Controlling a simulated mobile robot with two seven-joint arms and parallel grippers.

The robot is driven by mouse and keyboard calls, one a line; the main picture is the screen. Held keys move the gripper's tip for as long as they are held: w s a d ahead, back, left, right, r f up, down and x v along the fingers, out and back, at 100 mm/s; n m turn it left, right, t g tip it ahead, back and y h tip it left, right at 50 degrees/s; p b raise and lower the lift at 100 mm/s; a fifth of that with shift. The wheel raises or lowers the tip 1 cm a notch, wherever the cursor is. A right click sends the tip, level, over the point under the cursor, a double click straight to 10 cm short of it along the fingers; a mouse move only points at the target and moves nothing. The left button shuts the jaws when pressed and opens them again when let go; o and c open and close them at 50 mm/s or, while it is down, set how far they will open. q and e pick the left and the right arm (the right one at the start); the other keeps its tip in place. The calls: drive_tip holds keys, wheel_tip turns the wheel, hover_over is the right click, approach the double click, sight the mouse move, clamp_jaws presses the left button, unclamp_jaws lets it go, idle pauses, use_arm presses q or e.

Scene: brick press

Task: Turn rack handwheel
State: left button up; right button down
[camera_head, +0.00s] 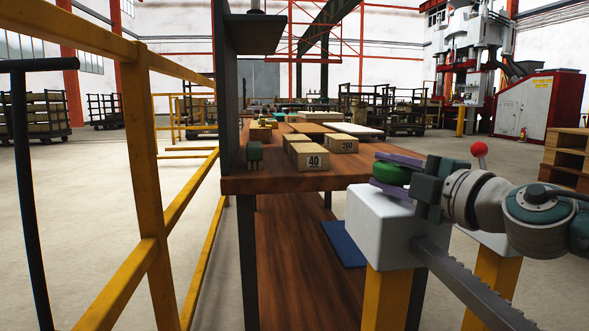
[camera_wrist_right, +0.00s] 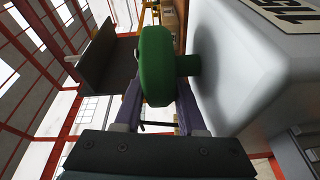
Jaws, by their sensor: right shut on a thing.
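The green handwheel (camera_head: 388,173) sits on the pale grey housing (camera_head: 375,228) on a yellow post, right of the wooden table. It fills the middle of the right wrist view (camera_wrist_right: 156,65), with a short green hub joining it to the housing (camera_wrist_right: 228,60). My right gripper (camera_head: 393,174) reaches in from the right, with one purple finger above the wheel and one below. It is shut on the handwheel; the fingers also flank it in the wrist view (camera_wrist_right: 158,100). A toothed grey rack (camera_head: 470,285) slopes down to the right from the housing. My left gripper is out of view.
The wooden table (camera_head: 270,184) holds boxes marked 40 (camera_head: 309,158) and 200 (camera_head: 341,144). A yellow railing (camera_head: 145,190) stands at the left. A red-knobbed lever (camera_head: 479,149) rises behind my right arm. A wooden shelf (camera_head: 568,150) stands far right.

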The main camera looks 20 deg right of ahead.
drive_tip(key=shift+w+r+m+h+p, duration=0.15)
drive_tip(key=shift+m+h+p, duration=0.25)
drive_tip(key=shift+p, duration=0.45)
drive_tip(key=shift+r+m+h+p, duration=0.3)
drive_tip(key=shift+h+p, duration=0.2)
drive_tip(key=shift+p, duration=0.3)
drive_tip(key=shift+f+m+h+p, duration=0.2)
drive_tip(key=shift+m+h+p, duration=0.15)
drive_tip(key=shift+h, duration=0.25)
drive_tip(key=shift+w+f+m+h, duration=0.2)
drive_tip(key=shift+m+h, duration=0.35)
drive_tip(key=shift+h, duration=0.45)
drive_tip(key=c, duration=0.8)
unclamp_jaws()
drive_tip(key=shift+o, duration=0.2)
drive_tip(key=shift+s, duration=0.2)
